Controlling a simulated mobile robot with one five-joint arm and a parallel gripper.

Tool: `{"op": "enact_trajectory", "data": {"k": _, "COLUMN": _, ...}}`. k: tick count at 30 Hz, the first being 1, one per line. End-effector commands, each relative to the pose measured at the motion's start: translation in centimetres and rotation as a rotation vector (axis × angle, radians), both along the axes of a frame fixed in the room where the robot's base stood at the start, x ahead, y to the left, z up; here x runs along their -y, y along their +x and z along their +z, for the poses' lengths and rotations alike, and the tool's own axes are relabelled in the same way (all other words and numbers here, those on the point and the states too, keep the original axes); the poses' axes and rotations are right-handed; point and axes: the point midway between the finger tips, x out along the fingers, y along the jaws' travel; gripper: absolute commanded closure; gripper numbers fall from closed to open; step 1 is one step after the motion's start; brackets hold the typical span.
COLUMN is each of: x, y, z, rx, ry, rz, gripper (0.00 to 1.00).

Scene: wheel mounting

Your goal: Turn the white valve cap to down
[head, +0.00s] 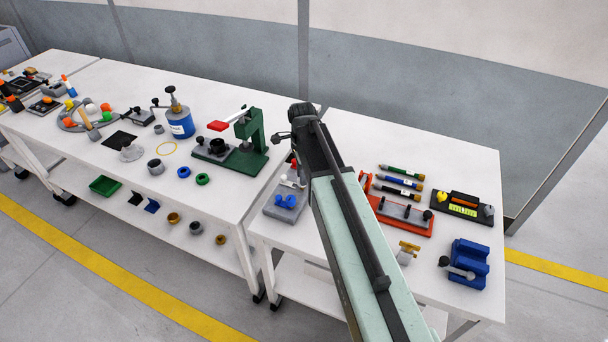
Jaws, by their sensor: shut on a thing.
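A small white piece, which looks like the white valve cap (291,183), shows on a grey block (284,213) at the left edge of the right-hand table. The fingertips and the exact way the cap points are too small and too covered to tell.
A green press (252,145) with a red handle stands close by on the left table. An orange-red fixture (403,213), several pens (402,182) and a blue clamp block (467,262) lie to the right. A gap separates the tables.

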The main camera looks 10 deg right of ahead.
Motion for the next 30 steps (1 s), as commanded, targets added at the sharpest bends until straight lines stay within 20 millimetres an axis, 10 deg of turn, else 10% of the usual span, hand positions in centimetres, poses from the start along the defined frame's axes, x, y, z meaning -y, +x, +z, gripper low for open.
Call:
{"op": "enact_trajectory", "data": {"k": 21, "x": 0.10, "y": 0.00, "z": 0.08, "rx": 0.000, "ry": -0.001, "rz": -0.073, "gripper": 1.00}}
{"op": "enact_trajectory", "data": {"k": 22, "x": 0.10, "y": 0.00, "z": 0.08, "rx": 0.000, "ry": -0.001, "rz": -0.073, "gripper": 0.67}}
{"op": "enact_trajectory", "data": {"k": 24, "x": 0.09, "y": 0.00, "z": 0.08, "rx": 0.000, "ry": -0.001, "rz": -0.073, "gripper": 0.51}}
{"op": "enact_trajectory", "data": {"k": 30, "x": 0.07, "y": -0.02, "z": 0.04, "rx": 0.000, "ry": -0.001, "rz": -0.072, "gripper": 0.51}}
